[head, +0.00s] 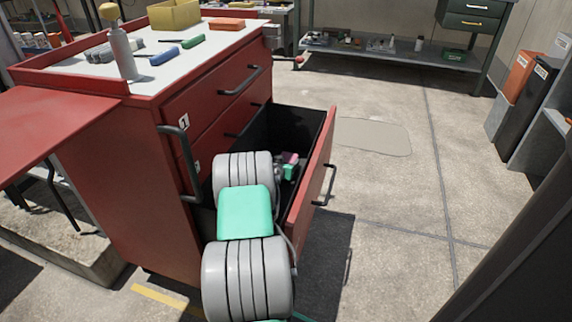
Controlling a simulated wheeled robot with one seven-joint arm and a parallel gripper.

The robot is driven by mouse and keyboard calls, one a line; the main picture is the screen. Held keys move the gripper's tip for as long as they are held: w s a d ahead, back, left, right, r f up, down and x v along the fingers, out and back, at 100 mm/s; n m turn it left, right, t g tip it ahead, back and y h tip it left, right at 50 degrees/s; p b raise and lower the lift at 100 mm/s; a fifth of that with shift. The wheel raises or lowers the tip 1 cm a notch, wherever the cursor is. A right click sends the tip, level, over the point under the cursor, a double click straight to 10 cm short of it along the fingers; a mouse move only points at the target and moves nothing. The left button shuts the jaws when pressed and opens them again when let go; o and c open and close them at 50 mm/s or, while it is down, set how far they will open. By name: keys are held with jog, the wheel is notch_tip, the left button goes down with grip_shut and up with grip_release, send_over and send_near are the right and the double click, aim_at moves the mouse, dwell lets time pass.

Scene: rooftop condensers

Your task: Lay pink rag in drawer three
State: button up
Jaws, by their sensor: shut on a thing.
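A red tool cabinet (140,160) stands at the left, with its top drawer marked 1. The third drawer down (318,165) is pulled out, and its black inside shows; its own label is not visible. My gripper (289,168) is inside or just above the drawer opening, near the front panel. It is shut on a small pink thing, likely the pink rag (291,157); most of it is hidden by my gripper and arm. I cannot tell whether the rag touches the drawer floor.
The cabinet top holds a grey bottle (121,52), a yellow bin (174,15), an orange block (227,24) and blue and green items. A red side shelf (60,120) juts out left. Open floor (400,200) lies right of the drawer. A workbench (400,50) stands behind.

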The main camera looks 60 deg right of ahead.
jog(key=shift+f, duration=0.55)
jog(key=shift+f, duration=0.1)
jog(key=o, duration=0.9)
jog(key=shift+a, duration=0.1)
jog(key=o, duration=0.4)
jog(key=shift+s+f, duration=0.1)
jog(key=shift+f, duration=0.1)
jog(key=shift+o, duration=0.2)
